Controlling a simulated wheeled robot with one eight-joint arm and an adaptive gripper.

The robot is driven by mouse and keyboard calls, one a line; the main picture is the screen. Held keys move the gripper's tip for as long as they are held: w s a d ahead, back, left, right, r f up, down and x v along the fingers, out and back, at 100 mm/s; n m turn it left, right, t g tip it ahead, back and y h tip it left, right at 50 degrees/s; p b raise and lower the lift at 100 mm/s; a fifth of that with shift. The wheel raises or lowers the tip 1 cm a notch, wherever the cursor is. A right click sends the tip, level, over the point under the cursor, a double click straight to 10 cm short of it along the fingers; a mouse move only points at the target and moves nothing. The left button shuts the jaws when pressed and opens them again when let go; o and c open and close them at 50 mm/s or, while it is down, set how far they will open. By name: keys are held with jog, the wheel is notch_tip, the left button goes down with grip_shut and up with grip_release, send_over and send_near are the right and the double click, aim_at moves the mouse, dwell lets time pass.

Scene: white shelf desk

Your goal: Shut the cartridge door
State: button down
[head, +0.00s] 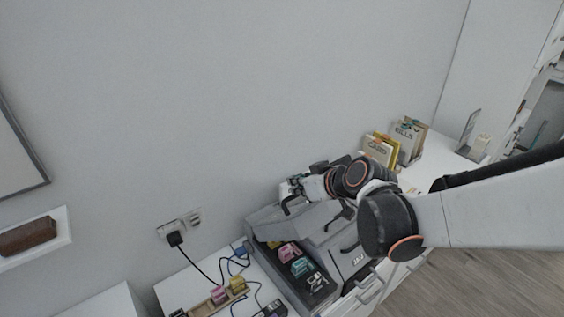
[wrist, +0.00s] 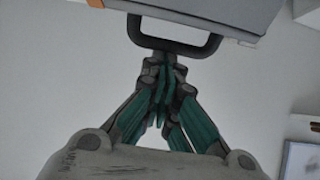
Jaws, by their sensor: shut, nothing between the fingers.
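The grey machine (head: 262,218) stands on the white desk with its cartridge door (head: 305,220) raised. Below the door, pink (head: 290,252) and teal (head: 302,267) cartridges lie exposed in the dark bay. The door has a black handle (head: 287,206). My gripper (head: 291,189) is at the door's raised edge, close to this handle. In the wrist view the black loop handle (wrist: 214,45) hangs from a grey panel (wrist: 225,12). My green-padded fingers (wrist: 160,62) are shut, with their tips at the handle's bar. I cannot tell whether they touch it. My arm hides part of the machine.
More cartridges, pink (head: 218,294) and yellow (head: 237,285), stand in a holder left of the machine among loose cables. A wall socket with a black plug (head: 174,239) is behind. Folders (head: 408,138) stand at the desk's far right. The wall is close behind the machine.

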jog(key=s+d+f+b, duration=0.4)
jog(key=s+f+b, duration=0.2)
jog(key=f, duration=0.5)
jog(key=s+d+f+b, duration=0.4)
jog(key=s+f+b, duration=0.2)
jog(key=f+b, duration=0.4)
jog(key=shift+s+d+f+b, duration=0.2)
jog(key=shift+f+b, duration=0.1)
jog(key=shift+f, duration=0.15)
